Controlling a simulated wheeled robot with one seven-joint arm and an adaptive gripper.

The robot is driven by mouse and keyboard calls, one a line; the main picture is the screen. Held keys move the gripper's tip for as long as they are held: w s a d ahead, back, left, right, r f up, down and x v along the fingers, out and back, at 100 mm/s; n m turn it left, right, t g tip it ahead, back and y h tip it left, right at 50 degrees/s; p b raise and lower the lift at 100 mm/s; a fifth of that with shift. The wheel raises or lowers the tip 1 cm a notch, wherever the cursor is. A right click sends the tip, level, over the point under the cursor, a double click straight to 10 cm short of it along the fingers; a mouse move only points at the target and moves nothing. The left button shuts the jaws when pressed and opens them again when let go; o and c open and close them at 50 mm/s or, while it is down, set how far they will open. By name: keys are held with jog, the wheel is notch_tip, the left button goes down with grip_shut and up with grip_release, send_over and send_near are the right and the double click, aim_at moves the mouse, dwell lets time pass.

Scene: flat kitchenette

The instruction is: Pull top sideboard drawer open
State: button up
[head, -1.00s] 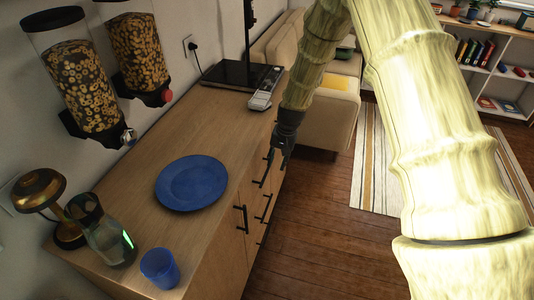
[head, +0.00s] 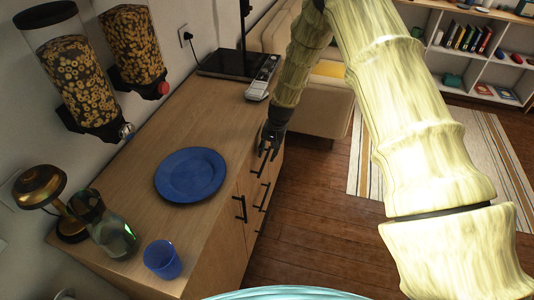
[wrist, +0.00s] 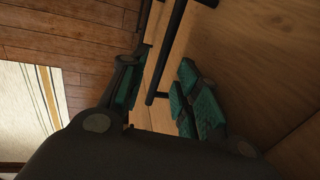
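The wooden sideboard (head: 215,120) runs along the wall, with its drawer fronts and dark bar handles facing right. My gripper (head: 268,148) is at the upper drawer handles, by the top front edge. A dark bar handle (wrist: 168,50) runs between the fingers, apparently without being clamped. It is likely the top drawer's, but the gripper hides much of it in the head view. The drawers look shut.
On the sideboard top are a blue plate (head: 191,174), a blue cup (head: 162,259), a glass jug (head: 113,238), a brass lamp (head: 45,195) and a phone (head: 262,82). A beige sofa (head: 310,105) stands beyond. The wooden floor (head: 310,205) before the drawers is clear.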

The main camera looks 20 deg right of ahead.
jog(key=shift+w+a+f, duration=0.1)
jog(key=shift+a+f, duration=0.05)
jog(key=shift+f, duration=0.85)
grip_shut()
